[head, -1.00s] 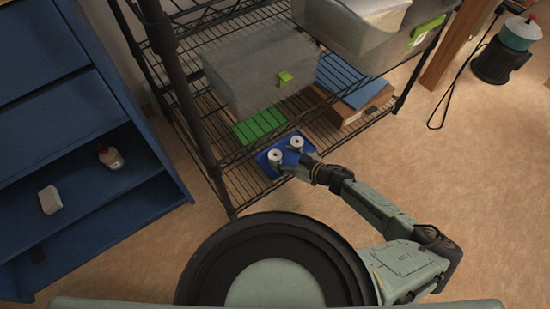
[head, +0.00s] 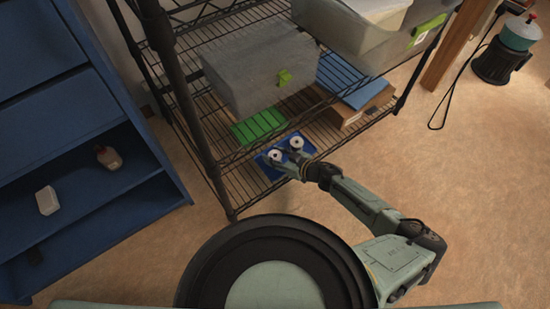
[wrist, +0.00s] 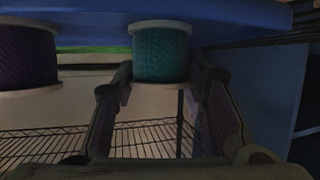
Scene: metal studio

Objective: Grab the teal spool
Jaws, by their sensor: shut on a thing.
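The teal spool (wrist: 160,53) has pale flanges and sits between the two fingers of my gripper (wrist: 160,85) in the wrist view. The fingers are shut on its sides. A purple spool (wrist: 28,55) stands apart at the left of that view. In the head view, two spools with white tops are on the blue tray (head: 270,170). I cannot tell whether the teal spool still touches the tray.
The tray is on the low wire shelf, near a green thing (head: 258,126) and a grey bin (head: 255,80). A dark rack post (head: 192,110) stands at the left. A cardboard box (head: 362,105) is at the right. Floor (head: 450,170) to the right is clear.

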